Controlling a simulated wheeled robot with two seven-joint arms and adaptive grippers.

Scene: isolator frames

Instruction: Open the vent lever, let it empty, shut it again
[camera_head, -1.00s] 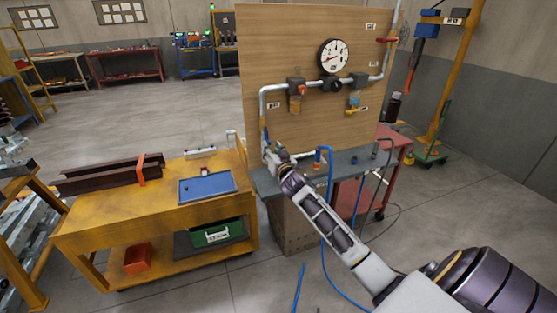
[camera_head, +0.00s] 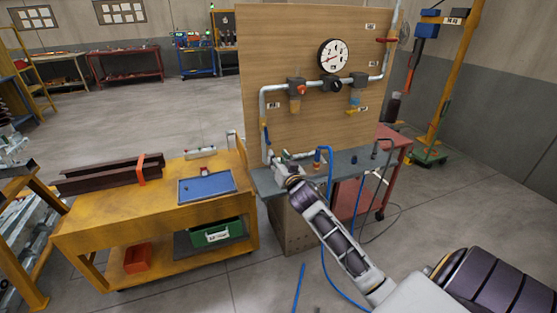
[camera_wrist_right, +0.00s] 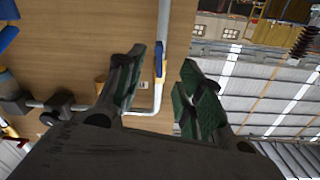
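The board (camera_head: 255,55) carries grey pipework with a round white gauge (camera_head: 333,56); the gauge's reading is too small to tell. A blue lever (camera_head: 266,134) sits on the left vertical pipe and lies about along it. It also shows in the right wrist view (camera_wrist_right: 159,57), on the pipe beyond my fingers. I cannot tell which handle is the vent lever; a red handle (camera_head: 387,40) is at the upper right. My right gripper (camera_head: 278,160) is just below and right of the blue lever, apart from it. Its green-padded fingers (camera_wrist_right: 163,68) are open and empty. My left gripper is out of view.
A grey bench top (camera_head: 345,163) with a blue hose (camera_head: 329,165) lies below the board, close to my right arm. A yellow cart (camera_head: 140,215) with a blue tray (camera_head: 207,186) stands left. Open floor lies in front.

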